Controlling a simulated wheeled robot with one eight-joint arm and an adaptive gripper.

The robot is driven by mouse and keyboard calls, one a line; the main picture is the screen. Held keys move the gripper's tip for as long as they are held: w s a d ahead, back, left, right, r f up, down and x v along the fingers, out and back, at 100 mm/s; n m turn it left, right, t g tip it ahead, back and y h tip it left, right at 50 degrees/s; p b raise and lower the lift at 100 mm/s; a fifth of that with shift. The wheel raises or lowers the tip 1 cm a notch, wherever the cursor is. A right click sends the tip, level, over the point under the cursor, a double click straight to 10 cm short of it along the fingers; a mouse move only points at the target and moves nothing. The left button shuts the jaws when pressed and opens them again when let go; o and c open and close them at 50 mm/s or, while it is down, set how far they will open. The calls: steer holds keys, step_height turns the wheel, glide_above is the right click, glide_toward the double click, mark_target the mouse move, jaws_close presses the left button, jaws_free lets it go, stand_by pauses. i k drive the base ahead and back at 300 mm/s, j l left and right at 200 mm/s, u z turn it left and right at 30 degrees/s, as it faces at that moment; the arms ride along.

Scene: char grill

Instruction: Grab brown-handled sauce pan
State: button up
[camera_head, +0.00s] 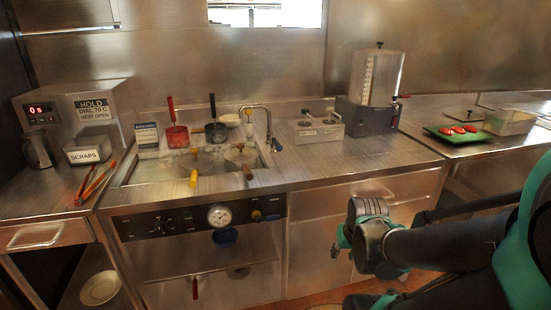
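A small pan with what looks like a brown handle (247,172) sits at the front right of the sink-like well in the counter, its handle pointing toward me. Its metal body (238,156) is partly lost in reflections. My arm comes in from the right, and its teal end, my gripper (342,241), is in front of the lower cabinet, right of and below the pan and well apart from it. The fingers are too small and turned away to show whether they are open or shut.
A yellow-handled pan (193,176) lies left of it; red-handled (177,134) and black-handled (215,131) pans stand behind. A faucet (270,125) rises at the well's right. Counter right of the well is clear in front.

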mark_target(231, 167)
steer(key=j+z, duration=0.5)
steer(key=j, duration=1.8)
